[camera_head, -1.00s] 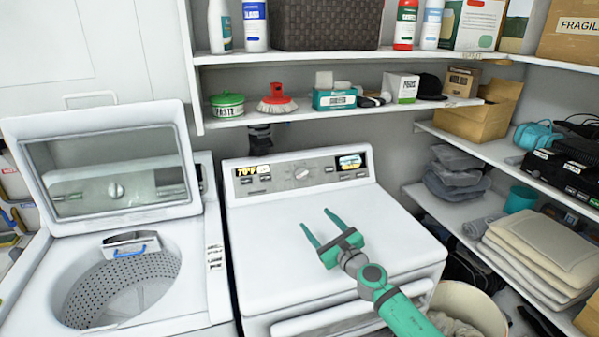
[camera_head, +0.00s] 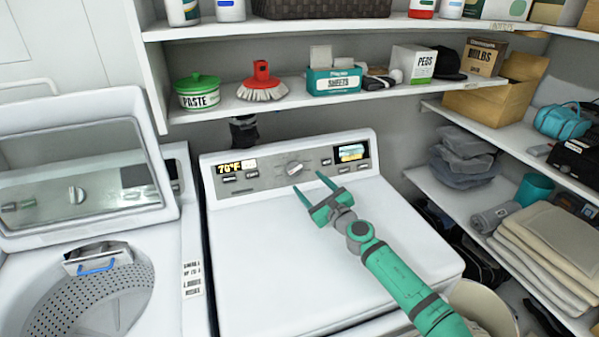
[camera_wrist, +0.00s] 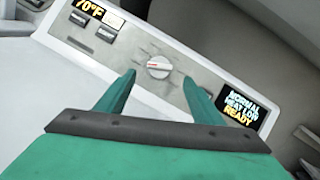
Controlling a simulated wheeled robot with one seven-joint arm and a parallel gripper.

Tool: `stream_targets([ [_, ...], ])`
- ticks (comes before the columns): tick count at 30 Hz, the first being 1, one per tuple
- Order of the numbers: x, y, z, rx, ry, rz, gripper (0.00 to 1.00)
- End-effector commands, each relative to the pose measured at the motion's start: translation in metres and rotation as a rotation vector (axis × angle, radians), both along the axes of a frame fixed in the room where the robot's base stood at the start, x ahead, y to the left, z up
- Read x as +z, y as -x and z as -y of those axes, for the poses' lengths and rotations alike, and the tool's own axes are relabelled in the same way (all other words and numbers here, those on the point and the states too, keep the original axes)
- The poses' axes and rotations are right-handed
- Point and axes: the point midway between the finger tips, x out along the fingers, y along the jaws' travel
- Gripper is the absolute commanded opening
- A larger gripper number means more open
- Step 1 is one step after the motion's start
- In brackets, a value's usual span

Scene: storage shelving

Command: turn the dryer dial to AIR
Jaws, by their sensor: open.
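The dryer (camera_head: 310,255) is white, with a grey control panel along its back edge. Its round dial (camera_head: 295,169) sits mid-panel, and a red mark shows on it in the wrist view (camera_wrist: 158,67). A screen at the panel's right (camera_wrist: 239,111) reads NORMAL, HEAT LOW, READY; one at the left (camera_wrist: 89,8) reads 70°F. My green gripper (camera_head: 316,187) is open and empty above the dryer top, short of the panel. In the wrist view its fingers (camera_wrist: 158,85) lie to either side of the dial, apart from it.
An open-lidded washer (camera_head: 100,250) stands at the left. Above the panel, a shelf (camera_head: 290,108) holds a PASTE tin (camera_head: 199,100), a red brush (camera_head: 262,85) and a SHEETS box (camera_head: 334,82). Side shelves at the right hold folded cloths (camera_head: 550,240). The dryer top is clear.

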Motion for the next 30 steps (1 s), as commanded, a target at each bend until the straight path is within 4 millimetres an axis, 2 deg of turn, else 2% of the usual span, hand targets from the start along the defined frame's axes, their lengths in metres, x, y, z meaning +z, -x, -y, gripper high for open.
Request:
stream_targets([
  [9,0.000,-0.045,-0.025,0.000,0.000,-0.001,0.61],
  [15,0.000,-0.063,-0.025,-0.010,0.001,0.000,0.61],
  [29,0.000,-0.070,-0.035,-0.003,0.000,0.000,0.61],
  [30,0.000,-0.070,-0.035,-0.002,0.000,0.000,0.52],
])
